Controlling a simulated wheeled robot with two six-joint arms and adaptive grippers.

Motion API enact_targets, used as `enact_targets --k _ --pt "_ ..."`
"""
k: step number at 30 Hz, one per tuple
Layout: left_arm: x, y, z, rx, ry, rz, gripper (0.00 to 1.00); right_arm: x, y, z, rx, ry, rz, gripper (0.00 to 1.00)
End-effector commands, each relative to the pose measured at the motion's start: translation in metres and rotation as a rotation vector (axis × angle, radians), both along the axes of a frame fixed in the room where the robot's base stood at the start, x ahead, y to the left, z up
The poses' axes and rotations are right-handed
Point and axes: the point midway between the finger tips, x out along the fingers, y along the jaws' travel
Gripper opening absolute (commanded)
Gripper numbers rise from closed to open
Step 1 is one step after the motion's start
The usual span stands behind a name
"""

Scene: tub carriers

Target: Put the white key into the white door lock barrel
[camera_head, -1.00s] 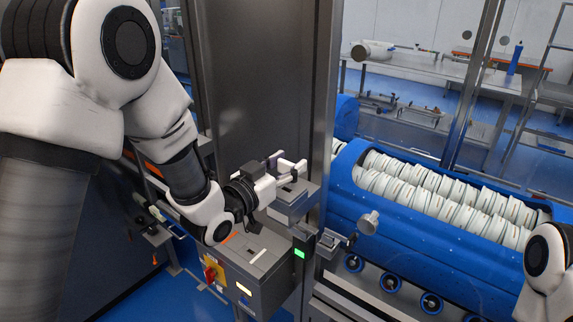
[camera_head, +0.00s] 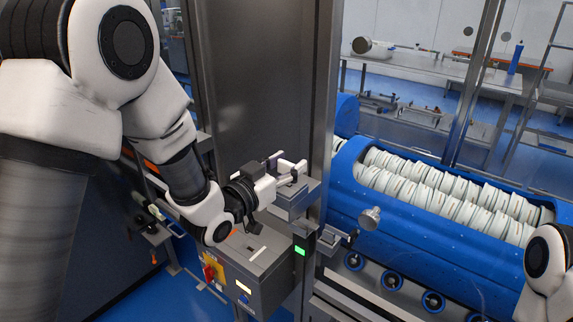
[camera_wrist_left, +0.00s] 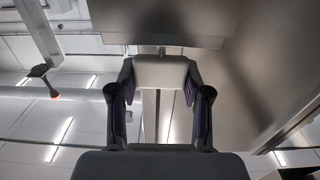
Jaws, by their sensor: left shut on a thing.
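My left gripper (camera_head: 286,170) is just above a grey box (camera_head: 291,198) on the steel door post. It is shut on a pale block, which I take to be the white key (camera_wrist_left: 160,72); in the left wrist view it sits between the two dark fingers (camera_wrist_left: 158,106). A short narrow piece at the block's far end points toward a grey box-like surface (camera_wrist_left: 160,18). I cannot tell whether it touches that surface or enters it. The white lock barrel cannot be made out. My right arm shows at the right edge, but its gripper is out of view.
A control box (camera_head: 262,262) with a red switch (camera_head: 212,272) stands below the left gripper. A green light (camera_head: 299,250) is on the steel post (camera_head: 322,120). A round metal knob (camera_head: 369,218) juts out at right, before a blue tub carrier (camera_head: 440,240) with white discs.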

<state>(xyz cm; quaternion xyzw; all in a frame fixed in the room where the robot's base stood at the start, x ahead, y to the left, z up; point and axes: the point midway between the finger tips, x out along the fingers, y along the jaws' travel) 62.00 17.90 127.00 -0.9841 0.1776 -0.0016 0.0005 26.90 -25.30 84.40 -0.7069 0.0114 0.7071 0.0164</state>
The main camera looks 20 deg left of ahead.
Motion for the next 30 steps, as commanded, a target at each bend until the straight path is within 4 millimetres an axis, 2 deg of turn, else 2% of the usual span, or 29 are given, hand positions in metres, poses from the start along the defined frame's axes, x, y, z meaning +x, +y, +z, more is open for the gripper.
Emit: enact_targets --k 22,23,24,25,30 --pt "0.000 0.000 -0.020 0.000 -0.001 0.000 0.10 0.000 0.000 -0.019 0.000 0.000 0.000 0.40" --pt "0.000 0.000 -0.018 0.000 -0.001 0.000 0.59 0.000 0.000 -0.018 0.000 0.000 0.000 0.40" --pt "0.000 0.000 -0.018 0.000 -0.001 0.000 0.73 0.000 0.000 -0.018 0.000 0.000 0.000 0.40" --pt "0.000 0.000 -0.018 0.000 -0.001 0.000 0.78 0.000 0.000 -0.018 0.000 0.000 0.000 0.40" --pt "0.000 0.000 -0.018 0.000 0.000 0.000 0.78 0.000 0.000 -0.018 0.000 0.000 0.000 0.40"
